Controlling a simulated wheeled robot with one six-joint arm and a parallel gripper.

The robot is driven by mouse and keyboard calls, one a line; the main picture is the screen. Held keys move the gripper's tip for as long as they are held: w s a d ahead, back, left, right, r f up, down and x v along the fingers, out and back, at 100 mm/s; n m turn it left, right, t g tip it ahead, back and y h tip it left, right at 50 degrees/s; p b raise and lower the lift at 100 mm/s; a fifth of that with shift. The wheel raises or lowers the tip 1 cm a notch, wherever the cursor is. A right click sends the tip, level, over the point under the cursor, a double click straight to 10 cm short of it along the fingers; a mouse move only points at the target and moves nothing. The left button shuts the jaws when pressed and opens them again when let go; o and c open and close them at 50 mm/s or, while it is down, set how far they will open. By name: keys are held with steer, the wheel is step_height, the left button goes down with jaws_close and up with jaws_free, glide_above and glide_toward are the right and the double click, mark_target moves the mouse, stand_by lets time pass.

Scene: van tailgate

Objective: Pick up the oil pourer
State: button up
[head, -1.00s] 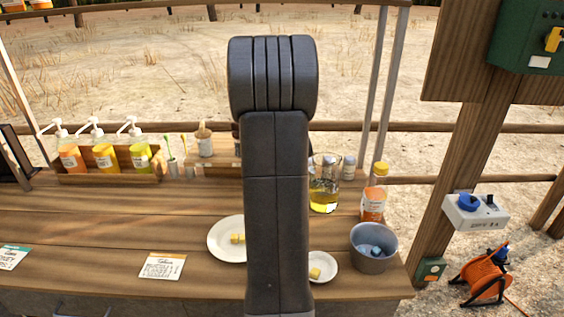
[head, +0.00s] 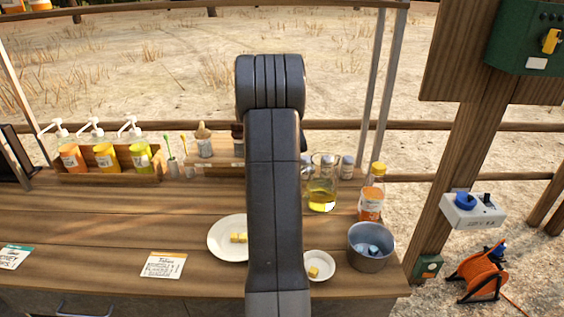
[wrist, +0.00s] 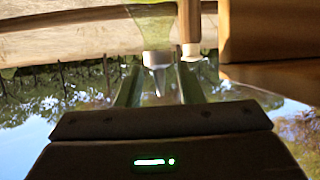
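In the upside-down wrist view, a pourer with a greenish clear body, a pale collar and a tapered spout (wrist: 157,60) shows between my gripper's fingers (wrist: 158,88). The fingers are apart, with gaps visible on both sides of the spout; I see no contact. In the head view my arm hides my gripper and this pourer. A clear glass vessel of yellow oil (head: 321,196) stands on the counter just right of my arm; I cannot tell whether it is the same thing.
A plate (head: 222,246), a small dish (head: 326,268), a grey pot (head: 371,262) and an orange bottle (head: 371,205) stand on the wooden counter (head: 110,225). Pump bottles (head: 105,156) stand in a rack at left. The counter's middle left is mostly clear.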

jaws_close()
steer(key=shift+r, duration=0.1)
stand_by(1.2)
